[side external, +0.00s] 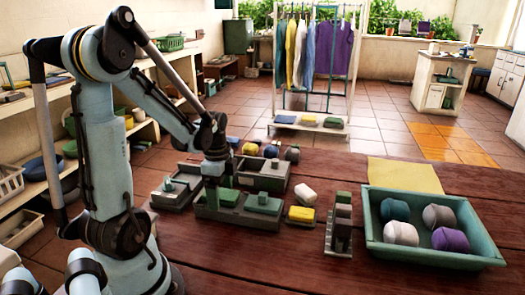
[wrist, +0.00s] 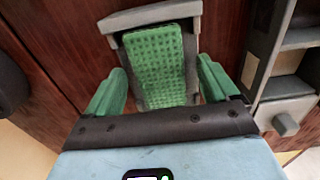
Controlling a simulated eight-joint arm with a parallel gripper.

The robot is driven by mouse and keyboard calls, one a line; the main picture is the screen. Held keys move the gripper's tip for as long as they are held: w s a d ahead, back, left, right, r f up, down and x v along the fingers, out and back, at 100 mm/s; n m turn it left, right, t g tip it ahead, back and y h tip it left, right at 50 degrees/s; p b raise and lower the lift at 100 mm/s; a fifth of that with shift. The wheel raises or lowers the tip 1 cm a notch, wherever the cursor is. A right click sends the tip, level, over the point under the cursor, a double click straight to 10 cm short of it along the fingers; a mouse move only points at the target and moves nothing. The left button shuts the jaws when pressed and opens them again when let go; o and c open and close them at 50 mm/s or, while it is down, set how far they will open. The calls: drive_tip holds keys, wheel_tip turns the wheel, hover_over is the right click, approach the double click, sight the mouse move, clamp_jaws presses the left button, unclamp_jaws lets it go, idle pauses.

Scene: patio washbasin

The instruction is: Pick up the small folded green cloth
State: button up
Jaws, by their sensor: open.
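In the wrist view a green piece with a dimpled, cloth-like surface (wrist: 155,62) lies in a grey holder (wrist: 150,16). My gripper (wrist: 160,68) is open, with its green fingers on the left and right of this piece. I see no grip on it, and I cannot tell how far below the fingertips it lies. In the side external view my gripper (side external: 215,193) is low over a grey tray (side external: 237,218). A flat green piece (side external: 263,203) lies on that tray, to the right of my gripper. I cannot tell whether it is the same piece.
A grey holder with a green item (side external: 175,187) stands left. A yellow cloth piece (side external: 301,214), a white roll (side external: 305,194) and a grey rack (side external: 340,228) stand right. A green tray (side external: 375,240) holds several rolls. The front table is mostly clear.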

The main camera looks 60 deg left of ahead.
drive_tip(key=c, duration=1.1)
drive_tip(key=shift+r, duration=0.1)
drive_tip(key=shift+c, duration=0.2)
